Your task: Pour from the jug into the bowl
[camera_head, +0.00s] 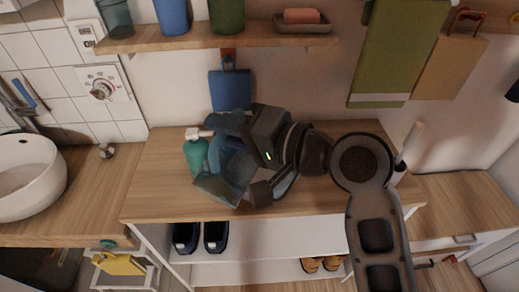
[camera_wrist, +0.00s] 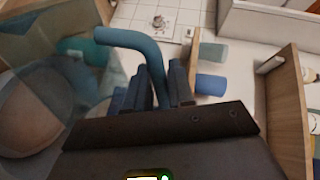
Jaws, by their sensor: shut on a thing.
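A see-through blue jug (camera_head: 232,162) is in the middle of the head view, tilted above the wooden counter. My gripper (camera_head: 238,126) is shut on its handle. In the wrist view the blue jug handle (camera_wrist: 135,40) passes between my fingers (camera_wrist: 160,88), and the clear body fills the left side. A pale brownish round shape (camera_wrist: 28,115) shows through it there, perhaps the bowl; its rim is blurred. In the head view I cannot make out a bowl on the counter; the jug and my arm cover part of it. I cannot tell whether anything flows.
A teal pump bottle (camera_head: 195,154) stands close to the jug's left. A wooden shelf (camera_head: 245,41) with cups and a soap dish (camera_head: 303,22) hangs above. A white basin (camera_head: 42,185) is at far left. Shoes (camera_head: 202,236) sit below. The counter's left front is clear.

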